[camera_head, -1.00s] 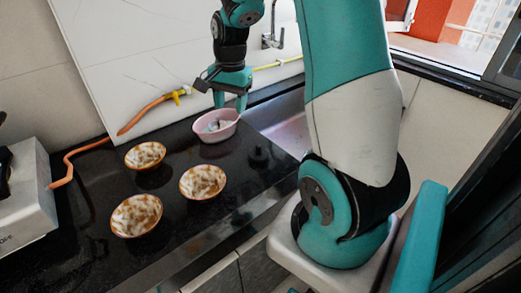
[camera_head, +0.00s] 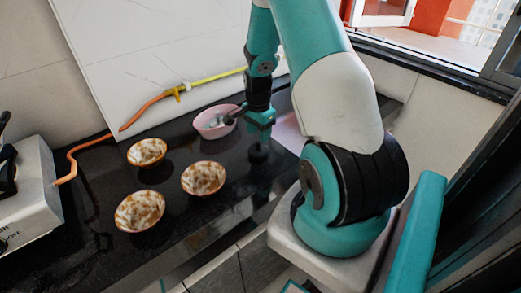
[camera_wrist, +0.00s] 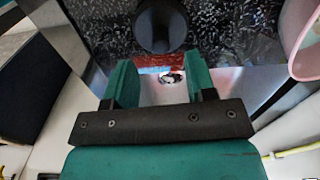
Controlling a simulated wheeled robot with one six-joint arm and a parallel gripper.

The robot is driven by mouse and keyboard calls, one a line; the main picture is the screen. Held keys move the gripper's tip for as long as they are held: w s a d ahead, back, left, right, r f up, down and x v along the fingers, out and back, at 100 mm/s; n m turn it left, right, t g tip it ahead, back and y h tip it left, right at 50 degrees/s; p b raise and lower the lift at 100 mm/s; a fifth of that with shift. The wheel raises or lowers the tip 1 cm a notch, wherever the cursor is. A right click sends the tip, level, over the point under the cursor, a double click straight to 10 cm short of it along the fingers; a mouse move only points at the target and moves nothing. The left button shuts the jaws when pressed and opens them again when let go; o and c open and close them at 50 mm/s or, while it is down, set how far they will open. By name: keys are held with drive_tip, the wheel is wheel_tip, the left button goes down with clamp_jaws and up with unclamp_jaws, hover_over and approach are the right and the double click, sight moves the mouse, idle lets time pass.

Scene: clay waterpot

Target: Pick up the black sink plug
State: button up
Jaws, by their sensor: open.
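The black sink plug (camera_wrist: 160,24) stands on the black speckled counter, at the top middle of the wrist view. In the head view the plug (camera_head: 259,154) shows as a small dark shape just below my gripper. My gripper (camera_wrist: 159,84) is open, with its two teal fingers apart and nothing between them. The fingertips point toward the plug, which lies beyond them in the wrist view. In the head view my gripper (camera_head: 260,132) hangs over the plug; whether it touches the plug is hard to tell.
A pink bowl (camera_head: 214,122) stands close to the left of my gripper; its rim also shows in the wrist view (camera_wrist: 301,45). Three patterned bowls (camera_head: 204,178) stand further left. An orange hose (camera_head: 146,108) lies along the wall. The sink (camera_head: 289,133) is at right.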

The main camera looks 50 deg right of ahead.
sight(258, 142)
wheel_tip(258, 142, down, 5)
drive_tip(key=shift+a+p, duration=0.1)
drive_tip(key=shift+p, duration=0.5)
clamp_jaws()
drive_tip(key=shift+r, duration=0.1)
